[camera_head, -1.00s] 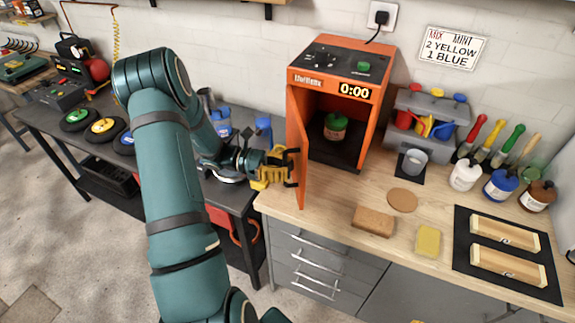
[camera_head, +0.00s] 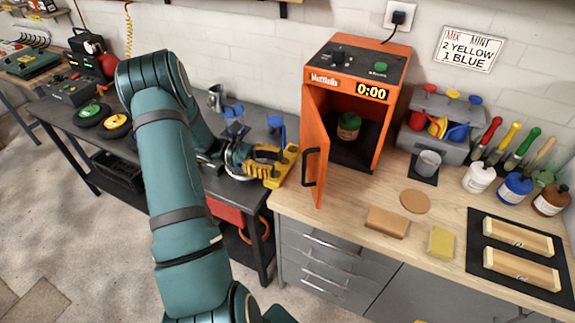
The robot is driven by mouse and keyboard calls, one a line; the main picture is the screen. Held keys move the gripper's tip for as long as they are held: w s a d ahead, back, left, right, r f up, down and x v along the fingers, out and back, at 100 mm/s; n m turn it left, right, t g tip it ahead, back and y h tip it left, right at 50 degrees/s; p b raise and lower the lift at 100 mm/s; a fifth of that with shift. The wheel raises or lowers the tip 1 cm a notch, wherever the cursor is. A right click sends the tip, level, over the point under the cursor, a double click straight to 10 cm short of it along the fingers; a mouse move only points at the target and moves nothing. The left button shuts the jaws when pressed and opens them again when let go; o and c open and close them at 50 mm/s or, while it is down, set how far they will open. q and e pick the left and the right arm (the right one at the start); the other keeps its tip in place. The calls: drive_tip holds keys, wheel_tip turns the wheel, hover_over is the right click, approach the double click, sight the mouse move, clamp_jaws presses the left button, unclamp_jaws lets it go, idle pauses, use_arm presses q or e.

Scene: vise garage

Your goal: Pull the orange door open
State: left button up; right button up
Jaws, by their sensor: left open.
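The orange door (camera_head: 315,140) stands well open, swung out from the left side of the orange oven (camera_head: 352,78). Its dark bar handle (camera_head: 310,167) is on the face turned toward my left gripper. My left gripper (camera_head: 280,163) is open, its yellow fingers just left of the handle with a small gap between. My right gripper is not in view.
The wooden counter (camera_head: 345,215) holds a brown block (camera_head: 387,222), a yellow sponge (camera_head: 441,242) and a round brown coaster (camera_head: 414,201) in front of the oven. Paint bottles and a grey caddy (camera_head: 440,135) stand to the right. A dark bench (camera_head: 75,130) lies left.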

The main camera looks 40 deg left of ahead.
use_arm(q)
drive_tip(key=v, duration=0.6)
drive_tip(key=shift+a, duration=0.25)
drive_tip(key=shift+s, duration=0.15)
